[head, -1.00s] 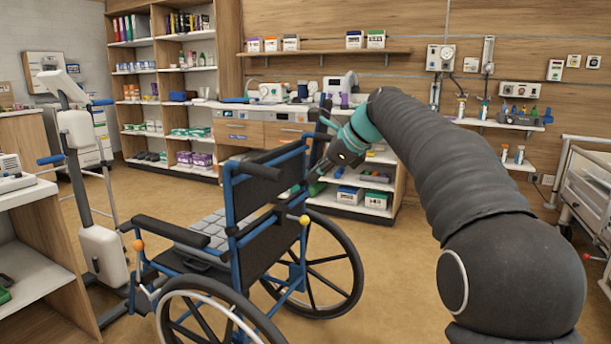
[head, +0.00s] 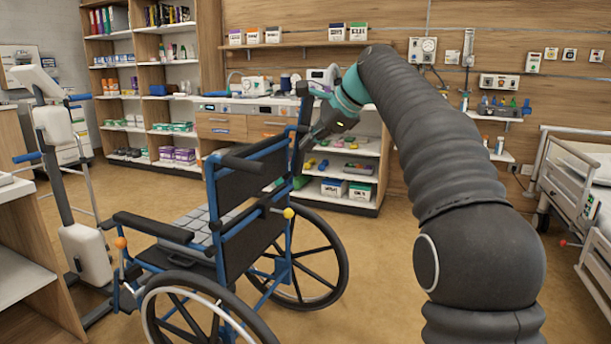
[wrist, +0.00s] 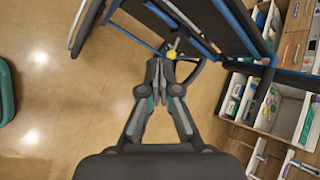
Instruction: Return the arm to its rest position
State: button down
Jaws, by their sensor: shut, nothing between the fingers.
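My gripper (head: 303,152) is at the end of my raised dark arm, beside the back frame of the blue wheelchair (head: 250,180) in the head view. In the wrist view the fingers of my gripper (wrist: 161,66) are together with nothing between them. Their tips lie just below a yellow knob (wrist: 171,55) on the wheelchair (wrist: 232,35) in that picture. I cannot tell whether they touch the chair. In the head view the fingertips are partly lost against the chair's dark back and post.
Low shelves (head: 350,190) with boxes stand behind the gripper. A bed (head: 585,190) is at the right. A white lift-like stand (head: 85,255) and a counter (head: 30,230) are at the left. Open floor (head: 395,290) lies between the wheelchair and my arm.

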jog(key=s+d+f+n+h, duration=0.2)
jog(key=s+d+f+n, duration=0.2)
jog(key=f, duration=0.3)
jog(key=s+d+f+n+h, duration=0.25)
jog(key=s+f+n, duration=0.25)
jog(key=f, duration=0.3)
jog(key=s+d+f+n+h, duration=0.1)
jog(key=s+f, duration=0.3)
jog(key=s, duration=0.6)
jog(key=s+d+f+n, duration=0.3)
jog(key=s+d, duration=0.1)
jog(key=s, duration=0.6)
jog(key=s+d+f+n+h, duration=0.1)
jog(key=s+d+f+n, duration=0.1)
jog(key=s, duration=0.8)
notch_tip(320, 180, down, 3)
jog(key=shift+d+r+h, duration=0.2)
jog(key=shift+d+h, duration=0.15)
jog(key=shift+d, duration=0.35)
